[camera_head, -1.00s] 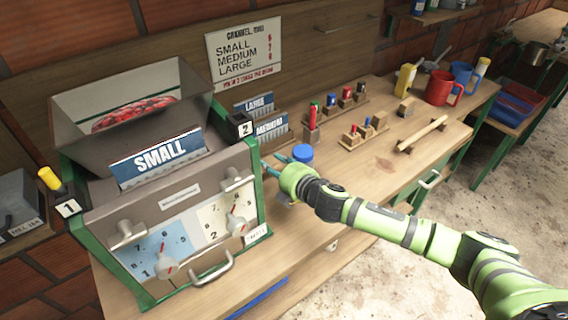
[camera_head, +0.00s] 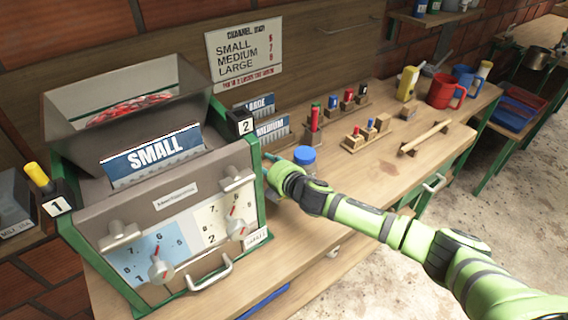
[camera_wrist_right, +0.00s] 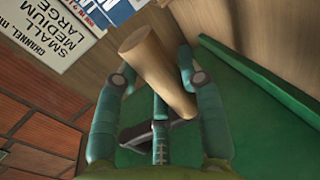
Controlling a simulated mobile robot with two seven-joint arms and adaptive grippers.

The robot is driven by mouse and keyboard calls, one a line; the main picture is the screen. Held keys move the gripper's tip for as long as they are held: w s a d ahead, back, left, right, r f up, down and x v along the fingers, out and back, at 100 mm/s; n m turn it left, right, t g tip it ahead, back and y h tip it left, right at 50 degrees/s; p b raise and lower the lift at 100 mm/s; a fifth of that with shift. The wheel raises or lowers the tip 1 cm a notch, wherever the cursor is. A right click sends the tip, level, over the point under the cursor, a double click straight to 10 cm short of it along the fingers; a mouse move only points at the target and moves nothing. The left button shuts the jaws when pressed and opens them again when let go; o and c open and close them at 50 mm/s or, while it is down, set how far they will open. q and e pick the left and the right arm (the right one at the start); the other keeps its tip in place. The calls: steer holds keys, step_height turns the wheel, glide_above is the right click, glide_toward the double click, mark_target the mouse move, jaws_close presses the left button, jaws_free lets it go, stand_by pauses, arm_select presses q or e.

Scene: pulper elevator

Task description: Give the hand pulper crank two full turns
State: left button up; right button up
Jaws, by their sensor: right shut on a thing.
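The hand pulper (camera_head: 88,229) stands at the left in the head view, a grey box with green edges, an open hopper (camera_head: 190,85) with red fruit (camera_head: 125,111) and a "SMALL" plate (camera_head: 155,153). My right gripper (camera_head: 270,158) is at the pulper's right side; its fingertips are partly hidden there. In the right wrist view, the gripper (camera_wrist_right: 158,82) is shut on the wooden crank handle (camera_wrist_right: 150,62), with teal fingers on both sides of it. A dark bar, likely the crank arm (camera_wrist_right: 135,134), shows beyond the fingers beside the green side panel (camera_wrist_right: 265,105). My left gripper is not in view.
A jar with a blue cap (camera_head: 304,154) stands just behind my right wrist. Two front knobs (camera_head: 160,269) (camera_head: 237,228) and a handle (camera_head: 209,275) project from the pulper.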

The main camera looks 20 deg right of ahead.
steer(key=shift+w+r, duration=0.1)
steer(key=shift+r, duration=0.2)
steer(key=w, duration=0.1)
steer(key=w+a, duration=0.1)
steer(key=w, duration=0.1)
steer(key=shift+w+a+b, duration=0.1)
steer(key=shift+w+b, duration=0.2)
steer(key=shift+b, duration=0.05)
steer(key=w, duration=0.1)
steer(key=w+r, duration=0.1)
steer(key=w+a, duration=0.1)
steer(key=shift+w+r, duration=0.1)
steer(key=shift+r, duration=0.25)
steer(key=shift+a, duration=0.1)
